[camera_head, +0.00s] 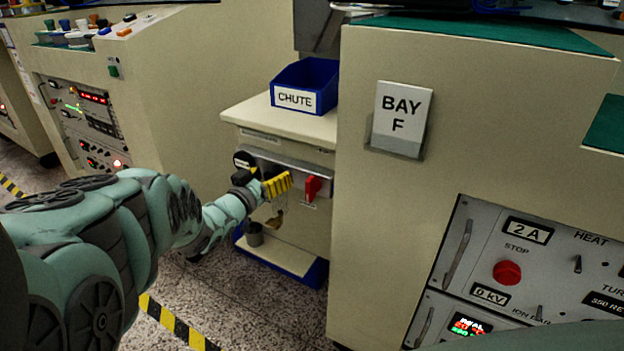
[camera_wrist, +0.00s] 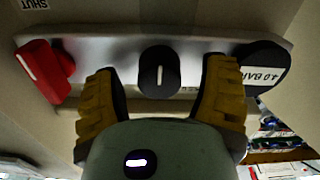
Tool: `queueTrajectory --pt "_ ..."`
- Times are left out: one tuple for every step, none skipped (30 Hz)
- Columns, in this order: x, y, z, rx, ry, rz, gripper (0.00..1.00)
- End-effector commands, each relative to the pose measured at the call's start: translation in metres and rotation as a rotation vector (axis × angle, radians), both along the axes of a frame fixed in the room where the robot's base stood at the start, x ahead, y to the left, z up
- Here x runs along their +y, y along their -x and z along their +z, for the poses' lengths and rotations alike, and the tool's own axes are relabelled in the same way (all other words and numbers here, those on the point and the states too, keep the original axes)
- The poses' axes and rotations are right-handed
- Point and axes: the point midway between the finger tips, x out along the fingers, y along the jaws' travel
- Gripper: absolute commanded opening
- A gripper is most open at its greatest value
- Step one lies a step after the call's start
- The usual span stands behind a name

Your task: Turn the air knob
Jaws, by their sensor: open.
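The black round knob (camera_wrist: 159,72) with a white line mark sits on a grey panel strip in the wrist view. Its mark runs up and down in that picture. My gripper (camera_wrist: 160,75) is open, one yellow finger on each side of the knob, with a gap visible on both sides. Whether the fingertips reach the panel, I cannot tell. In the head view my gripper (camera_head: 277,184) is at the panel under the chute and hides the knob.
A red handle (camera_head: 313,188) is close on the right in the head view, and it also shows in the wrist view (camera_wrist: 45,70).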

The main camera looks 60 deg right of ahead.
Motion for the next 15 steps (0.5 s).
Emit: queueTrajectory --pt "-0.0012 0.0021 0.0 0.0 0.0 -0.004 0.72" --pt "-0.0012 0.0021 0.0 0.0 0.0 -0.004 0.72" --pt "-0.0011 0.0022 0.0 0.0 0.0 -0.004 0.72" --pt "-0.001 0.0022 -0.0001 0.0 0.0 -0.004 0.72" --pt "-0.001 0.0022 0.0 0.0 0.0 -0.004 0.72" --pt "-0.001 0.0021 -0.0001 0.0 0.0 -0.004 0.73" --pt "-0.0009 0.0021 -0.0001 0.0 0.0 -0.004 0.7" --pt "-0.0008 0.002 -0.0002 0.0 0.0 -0.004 0.67" --pt "-0.0008 0.002 -0.0002 0.0 0.0 -0.004 0.63" --pt "-0.0007 0.0019 -0.0002 0.0 0.0 -0.004 0.6" --pt "-0.0007 0.0019 -0.0002 0.0 0.0 -0.004 0.56" --pt "-0.0005 0.0018 -0.0002 0.0 0.0 -0.003 0.52" --pt "-0.0005 0.0017 -0.0003 0.0 0.0 -0.003 0.49" --pt "-0.0004 0.0017 -0.0003 0.0 0.0 -0.003 0.46" --pt "-0.0004 0.0017 -0.0003 0.0 0.0 -0.003 0.42"
